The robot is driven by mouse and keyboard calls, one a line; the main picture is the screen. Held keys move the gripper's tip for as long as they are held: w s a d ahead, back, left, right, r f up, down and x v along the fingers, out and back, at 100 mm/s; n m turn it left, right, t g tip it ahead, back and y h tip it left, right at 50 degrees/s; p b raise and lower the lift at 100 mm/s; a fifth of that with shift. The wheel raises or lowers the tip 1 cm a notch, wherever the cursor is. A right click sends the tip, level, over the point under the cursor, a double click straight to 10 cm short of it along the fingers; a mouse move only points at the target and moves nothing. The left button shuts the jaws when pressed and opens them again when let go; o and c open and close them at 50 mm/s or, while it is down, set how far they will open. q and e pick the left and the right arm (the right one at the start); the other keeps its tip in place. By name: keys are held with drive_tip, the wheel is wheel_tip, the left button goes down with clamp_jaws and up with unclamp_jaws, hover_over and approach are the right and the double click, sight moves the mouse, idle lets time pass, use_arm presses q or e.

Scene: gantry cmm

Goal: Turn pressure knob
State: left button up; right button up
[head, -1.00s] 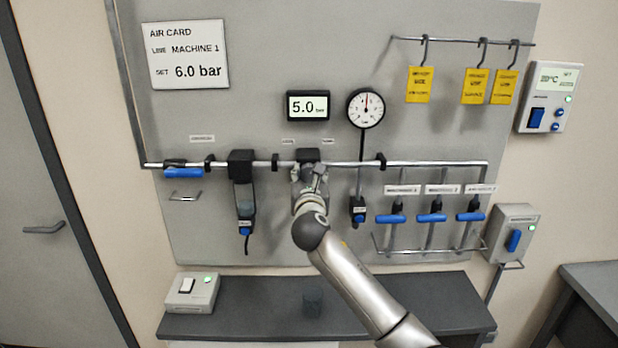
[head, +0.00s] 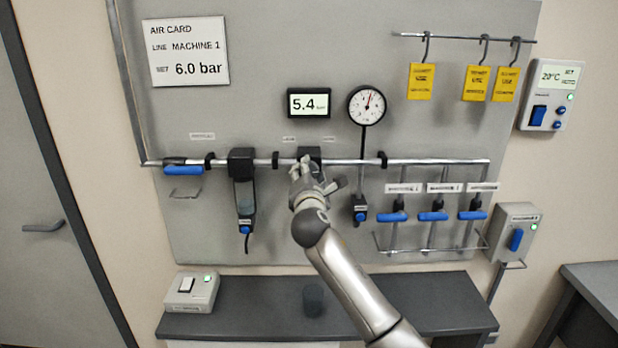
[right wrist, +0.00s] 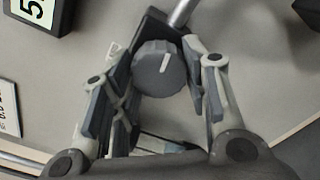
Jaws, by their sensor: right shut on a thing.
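The pressure knob (right wrist: 158,68) is a grey round knob with a white pointer mark, seen in the right wrist view between my right gripper's fingers. My right gripper (right wrist: 160,88) is shut on it; in the head view the gripper (head: 309,178) covers the knob, below the dark regulator body (head: 309,154) on the pipe. The digital display (head: 308,103) above reads 5.4 bar. The air card (head: 186,52) says line Machine 1, set 6.0 bar. My left gripper is not in view.
A filter unit (head: 243,190) hangs left of the regulator. Blue-handled valves (head: 433,216) are at the right, below yellow tags (head: 421,81). A dark bench (head: 260,318) stands below, with a switch box (head: 192,292) and a dark cup (head: 313,300).

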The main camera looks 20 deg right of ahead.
drive_tip(key=shift+m, duration=1)
drive_tip(key=shift+b, duration=0.3)
drive_tip(key=o, duration=1)
drive_tip(key=shift+s, duration=0.1)
drive_tip(key=v, duration=1.2)
drive_tip(key=shift+r, duration=0.1)
